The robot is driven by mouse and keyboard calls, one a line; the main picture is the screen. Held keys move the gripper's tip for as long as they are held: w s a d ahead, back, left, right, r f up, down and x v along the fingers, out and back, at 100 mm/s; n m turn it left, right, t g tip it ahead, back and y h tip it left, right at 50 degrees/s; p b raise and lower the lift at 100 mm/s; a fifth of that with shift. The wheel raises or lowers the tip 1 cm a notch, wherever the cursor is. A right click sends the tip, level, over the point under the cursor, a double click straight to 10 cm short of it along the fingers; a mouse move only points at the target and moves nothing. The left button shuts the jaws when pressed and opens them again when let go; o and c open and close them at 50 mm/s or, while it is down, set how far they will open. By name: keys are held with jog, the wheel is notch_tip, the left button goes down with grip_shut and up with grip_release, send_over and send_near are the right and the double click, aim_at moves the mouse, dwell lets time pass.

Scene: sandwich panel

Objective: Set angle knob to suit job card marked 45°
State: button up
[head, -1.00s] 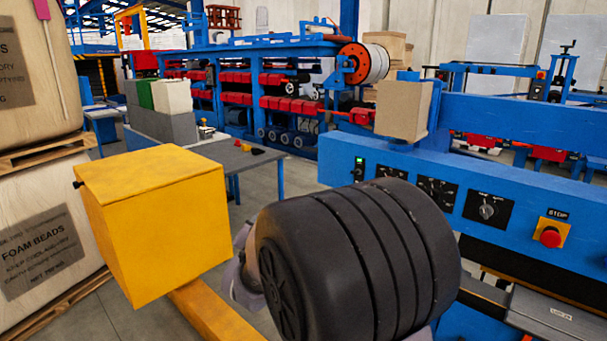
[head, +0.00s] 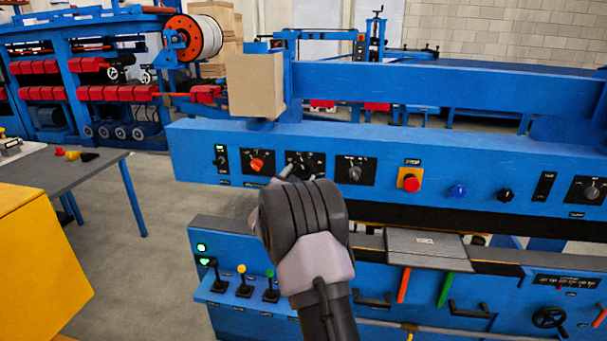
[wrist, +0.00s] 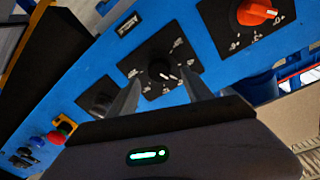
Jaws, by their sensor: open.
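The left one is an orange knob (head: 257,163), also in the wrist view (wrist: 257,12). The middle one is a black knob (wrist: 161,71) on a black plate, mostly hidden by my gripper in the head view. The right one is a grey knob (head: 354,172). My gripper (head: 290,172) is open. In the wrist view its fingertips (wrist: 160,75) appear either side of the middle knob; contact is unclear. I cannot identify a job card.
A red stop button (head: 411,183), a blue button (head: 458,191) and another dial (head: 591,192) lie further right. Small levers (head: 243,285) stand on a lower ledge. A cardboard box (head: 256,85) sits above the panel. A yellow box (head: 35,255) stands at the left.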

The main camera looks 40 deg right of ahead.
aim_at(303, 170)
jog(key=shift+x, duration=1.65)
grip_shut()
jog(key=shift+n, duration=0.3)
jog(key=n, duration=0.3)
jog(key=shift+n+p, duration=0.4)
jog(key=shift+f+n+t, duration=0.1)
jog(key=shift+n+t, duration=0.2)
jog(key=shift+n, duration=1.8)
jog(key=shift+n+p, duration=0.3)
